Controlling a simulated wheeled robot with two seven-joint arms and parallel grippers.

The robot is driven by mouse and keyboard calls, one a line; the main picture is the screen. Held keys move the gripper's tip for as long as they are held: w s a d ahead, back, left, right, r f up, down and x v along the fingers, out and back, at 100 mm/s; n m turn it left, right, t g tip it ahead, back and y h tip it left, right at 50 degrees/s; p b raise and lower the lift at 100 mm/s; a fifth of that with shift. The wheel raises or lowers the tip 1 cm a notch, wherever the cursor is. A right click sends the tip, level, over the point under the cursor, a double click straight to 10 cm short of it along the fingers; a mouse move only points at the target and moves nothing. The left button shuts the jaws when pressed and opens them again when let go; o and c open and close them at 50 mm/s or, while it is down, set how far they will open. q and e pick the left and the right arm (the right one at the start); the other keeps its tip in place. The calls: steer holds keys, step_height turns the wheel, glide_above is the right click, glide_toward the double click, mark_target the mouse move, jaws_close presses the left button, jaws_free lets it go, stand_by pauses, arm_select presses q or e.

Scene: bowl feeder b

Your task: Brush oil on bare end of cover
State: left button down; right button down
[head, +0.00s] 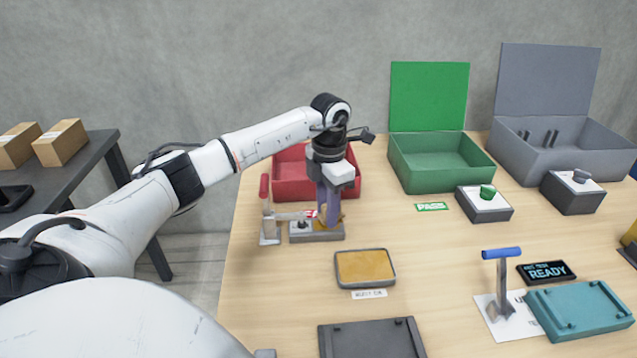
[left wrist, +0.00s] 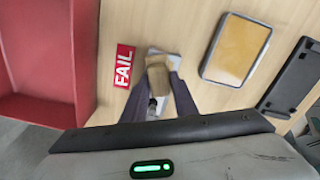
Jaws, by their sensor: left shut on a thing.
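My left gripper (head: 329,222) points down over a small grey stand (head: 315,236) at the left of the table. In the left wrist view its two dark fingers (left wrist: 158,92) are closed on a tan, brush-like thing (left wrist: 158,76). Its lower end is hard to make out against the pale base. A shallow grey tray (head: 338,278) with an amber, oil-like surface lies in front of the gripper, and it also shows in the left wrist view (left wrist: 207,72). A teal cover-like piece (head: 575,305) lies at the front right, apart from the gripper. I cannot tell which end is bare.
A red-handled upright (head: 264,195) stands just left of the gripper, with a red bin (head: 290,178) behind. Green (head: 430,165) and grey (head: 560,150) bins stand farther right. A blue-handled tool (head: 501,285) stands near the teal piece.

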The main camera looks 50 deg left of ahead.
arm_select(q)
steer(key=shift+w+d+r+p, duration=0.1)
steer(key=shift+r+p, duration=2.5)
steer(key=shift+r, duration=0.45)
step_height(320, 180, up, 3)
steer(key=p, duration=0.2)
steer(key=shift+p, duration=0.4)
